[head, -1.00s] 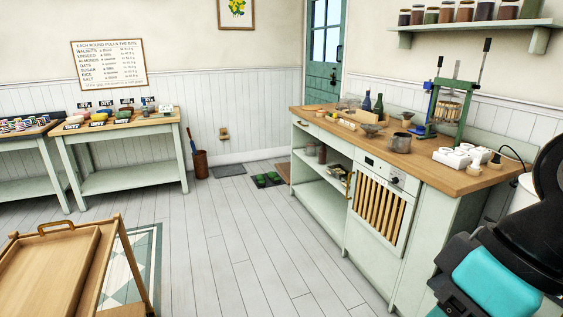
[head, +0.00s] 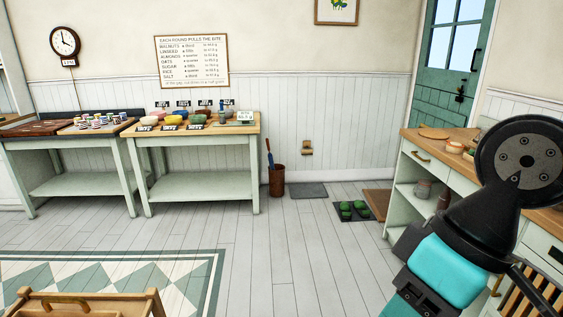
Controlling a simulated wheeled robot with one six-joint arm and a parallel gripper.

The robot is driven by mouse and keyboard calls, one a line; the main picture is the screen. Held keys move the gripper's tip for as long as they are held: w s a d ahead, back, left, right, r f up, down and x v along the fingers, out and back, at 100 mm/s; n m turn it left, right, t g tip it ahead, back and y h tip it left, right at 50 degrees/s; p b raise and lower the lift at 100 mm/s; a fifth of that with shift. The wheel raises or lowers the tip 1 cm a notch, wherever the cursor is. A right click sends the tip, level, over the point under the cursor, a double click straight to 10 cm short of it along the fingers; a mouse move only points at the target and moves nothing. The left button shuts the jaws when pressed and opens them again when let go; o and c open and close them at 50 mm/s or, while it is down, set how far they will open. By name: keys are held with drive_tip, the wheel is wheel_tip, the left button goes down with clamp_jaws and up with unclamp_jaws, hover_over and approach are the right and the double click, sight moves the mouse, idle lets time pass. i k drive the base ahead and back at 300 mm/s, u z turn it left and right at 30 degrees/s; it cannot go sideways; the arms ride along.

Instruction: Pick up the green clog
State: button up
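A pair of green clogs (head: 353,209) sits on a small dark mat (head: 338,215) on the floor by the far wall, left of the counter. They are small in the head view, and I cannot tell their finer shape. My arm fills the lower right of the head view. My gripper's fingers cannot be made out, and nothing shows as held. The clogs are well apart from my arm.
The counter (head: 410,215) stands at the right. A grey mat (head: 309,190), a brown mat (head: 377,203) and a brown bin (head: 277,181) lie near the clogs. Tables (head: 200,189) line the far wall. A wooden trolley (head: 90,305) is at lower left. The middle floor is clear.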

sight(360, 206)
drive_tip(key=u, duration=0.1)
drive_tip(key=i, duration=2)
drive_tip(key=z, duration=0.25)
drive_tip(key=i, duration=2)
drive_tip(key=z, duration=0.85)
drive_tip(key=i, duration=1.7)
drive_tip(key=z, duration=0.5)
